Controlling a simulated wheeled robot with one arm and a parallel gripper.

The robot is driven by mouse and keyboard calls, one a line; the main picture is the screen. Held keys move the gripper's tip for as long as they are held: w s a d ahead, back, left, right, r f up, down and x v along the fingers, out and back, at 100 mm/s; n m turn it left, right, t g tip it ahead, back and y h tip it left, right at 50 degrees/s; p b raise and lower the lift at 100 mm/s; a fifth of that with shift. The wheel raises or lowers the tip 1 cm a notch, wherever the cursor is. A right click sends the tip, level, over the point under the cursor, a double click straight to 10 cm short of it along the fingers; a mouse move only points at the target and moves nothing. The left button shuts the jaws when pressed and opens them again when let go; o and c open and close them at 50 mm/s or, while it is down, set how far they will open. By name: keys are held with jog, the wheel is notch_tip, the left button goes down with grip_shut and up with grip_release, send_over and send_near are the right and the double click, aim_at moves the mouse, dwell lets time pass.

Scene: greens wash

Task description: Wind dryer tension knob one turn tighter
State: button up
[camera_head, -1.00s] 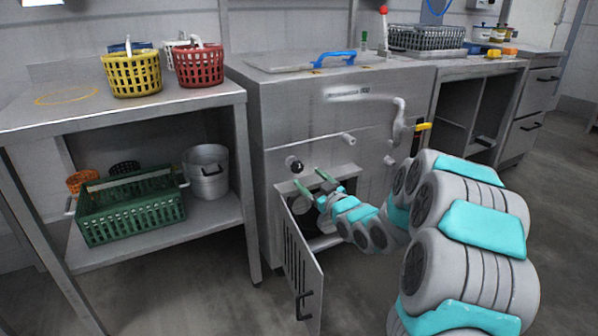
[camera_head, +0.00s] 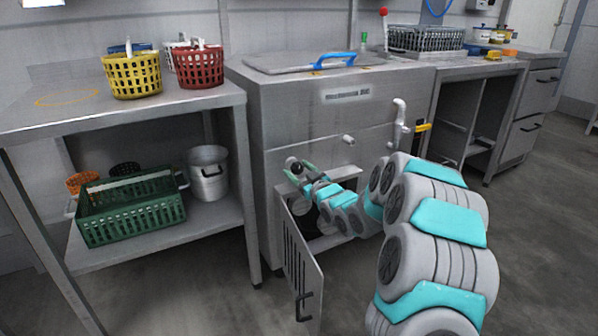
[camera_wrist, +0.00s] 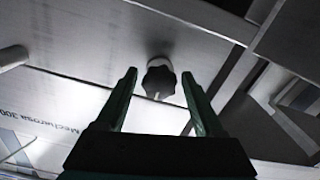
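The dark round knob (camera_head: 296,167) sits on the front of the steel washing cabinet (camera_head: 310,110), just above the open compartment. In the wrist view the knob (camera_wrist: 159,80) has a scalloped edge and a pale line on its face. My gripper (camera_head: 290,171) is at the knob in the head view and partly overlaps it. In the wrist view my gripper (camera_wrist: 160,82) is open, with one green finger on each side of the knob and a clear gap on both sides. I cannot tell how deep the knob sits between the fingertips.
The slotted compartment door (camera_head: 302,262) hangs open below and left of my arm. A pale pipe stub (camera_head: 348,139) and a white pipe with a yellow handle (camera_head: 422,128) stick out to the right. A shelf with a green crate (camera_head: 130,215) stands at left.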

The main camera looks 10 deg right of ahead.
grip_shut()
dwell(0.3)
jog(key=shift+r+m+p, duration=0.1)
jog(key=shift+m+p, duration=0.2)
jog(key=shift+p, duration=0.2)
